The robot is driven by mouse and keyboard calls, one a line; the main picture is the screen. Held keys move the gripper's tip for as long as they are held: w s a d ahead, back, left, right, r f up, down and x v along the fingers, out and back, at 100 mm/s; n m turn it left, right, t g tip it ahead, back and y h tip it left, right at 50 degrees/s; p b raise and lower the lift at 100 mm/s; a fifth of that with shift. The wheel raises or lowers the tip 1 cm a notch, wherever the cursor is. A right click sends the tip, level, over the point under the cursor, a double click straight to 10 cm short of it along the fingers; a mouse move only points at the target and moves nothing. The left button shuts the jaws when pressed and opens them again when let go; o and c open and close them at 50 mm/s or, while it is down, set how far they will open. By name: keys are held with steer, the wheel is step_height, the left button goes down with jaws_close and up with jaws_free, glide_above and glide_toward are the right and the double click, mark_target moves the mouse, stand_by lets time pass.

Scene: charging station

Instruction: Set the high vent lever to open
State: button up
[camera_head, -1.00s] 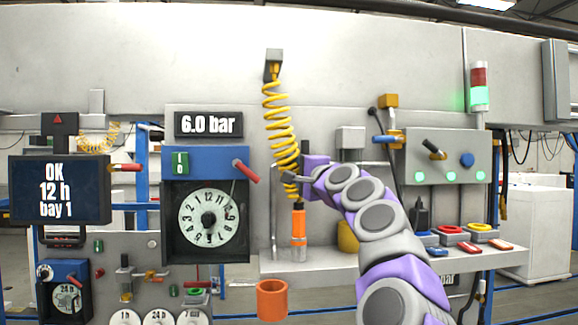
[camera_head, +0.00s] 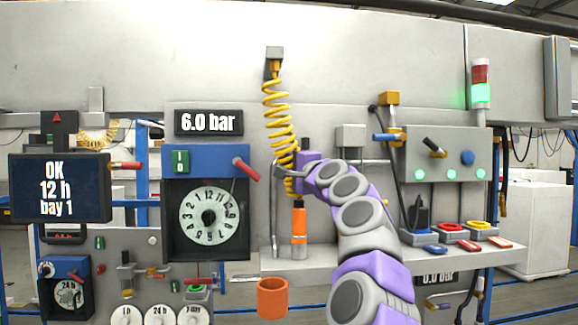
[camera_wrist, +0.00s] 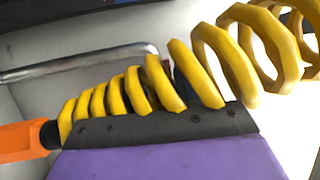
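No lever carries a readable "high vent" label, so I cannot tell which one it is. A lever with a blue handle (camera_head: 385,138) sits on a yellow fitting left of the grey control box. A red-handled lever (camera_head: 245,170) tilts down to the right beside the dial timer, and another red handle (camera_head: 125,166) is at the left by the display. My gripper (camera_head: 287,171) is at the lower end of the yellow coiled hose (camera_head: 280,120). In the wrist view the coils (camera_wrist: 140,90) pass right behind one dark-padded finger; the other finger is hidden, so its opening is unclear.
An orange tool (camera_head: 299,225) hangs under the coil, above an orange cup (camera_head: 272,297). A bent metal bar (camera_head: 273,210) stands left of it. A shelf (camera_head: 330,262) runs below, with coloured buttons (camera_head: 480,230) at right.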

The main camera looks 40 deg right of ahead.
steer(key=shift+f, duration=0.1)
jaws_close()
